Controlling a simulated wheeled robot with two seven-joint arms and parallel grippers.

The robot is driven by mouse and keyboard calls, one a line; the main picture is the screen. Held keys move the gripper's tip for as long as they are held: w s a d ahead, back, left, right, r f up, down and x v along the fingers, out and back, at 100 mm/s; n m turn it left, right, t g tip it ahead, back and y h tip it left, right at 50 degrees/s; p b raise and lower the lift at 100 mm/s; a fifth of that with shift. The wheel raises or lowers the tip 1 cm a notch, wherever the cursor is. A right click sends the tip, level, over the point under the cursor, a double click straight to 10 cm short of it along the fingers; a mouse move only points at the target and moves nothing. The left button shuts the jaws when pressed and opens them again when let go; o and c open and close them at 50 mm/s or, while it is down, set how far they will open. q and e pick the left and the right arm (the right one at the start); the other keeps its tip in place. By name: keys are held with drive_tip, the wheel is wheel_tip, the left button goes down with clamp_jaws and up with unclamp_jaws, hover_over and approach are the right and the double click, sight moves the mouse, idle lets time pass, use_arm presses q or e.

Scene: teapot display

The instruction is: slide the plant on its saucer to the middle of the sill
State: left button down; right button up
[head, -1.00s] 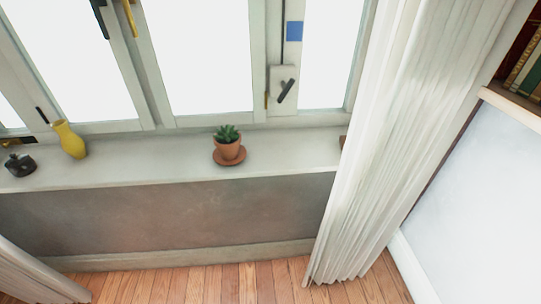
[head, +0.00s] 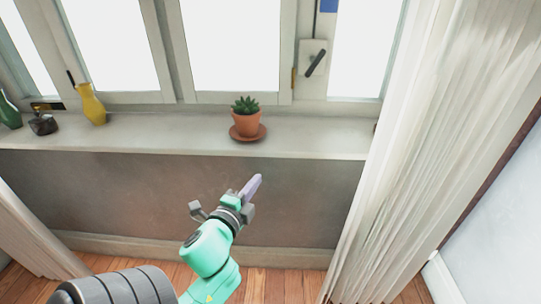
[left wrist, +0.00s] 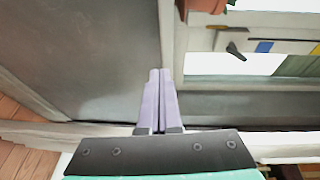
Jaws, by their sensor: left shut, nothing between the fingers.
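The plant (head: 246,105) is a small green succulent in a terracotta pot (head: 246,124). It stands upright on a terracotta saucer (head: 262,134) on the pale window sill (head: 180,140), right of the sill's visible middle. My left gripper (head: 256,181) is in front of the wall below the sill, lower than the saucer and apart from it. Its lilac fingers are together and empty, as the left wrist view (left wrist: 159,75) also shows. A bit of terracotta (left wrist: 207,5) shows at the top edge of that view. My right gripper is not in view.
A yellow vase (head: 91,105), a dark pot (head: 43,124) and a green vase (head: 9,112) stand at the sill's left. The sill between the yellow vase and the saucer is clear. A white curtain (head: 420,150) hangs at the right. The window handle (head: 315,63) is above.

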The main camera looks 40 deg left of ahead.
sight(268, 140)
use_arm(q)
drive_tip(key=shift+m+t, duration=0.3)
drive_tip(key=shift+t, duration=0.1)
drive_tip(key=r+x, duration=0.1)
drive_tip(key=x, duration=0.5)
drive_tip(key=r+b+x, duration=0.1)
drive_tip(key=x, duration=0.5)
drive_tip(key=r+x, duration=0.1)
drive_tip(key=x, duration=0.5)
drive_tip(key=shift+w+a+r, duration=0.1)
drive_tip(key=shift+w+r, duration=0.1)
drive_tip(key=shift+r, duration=0.05)
drive_tip(key=a, duration=0.1)
drive_tip(key=s+a, duration=0.1)
drive_tip(key=a, duration=0.1)
drive_tip(key=shift+s, duration=0.15)
drive_tip(key=shift+s+a, duration=0.2)
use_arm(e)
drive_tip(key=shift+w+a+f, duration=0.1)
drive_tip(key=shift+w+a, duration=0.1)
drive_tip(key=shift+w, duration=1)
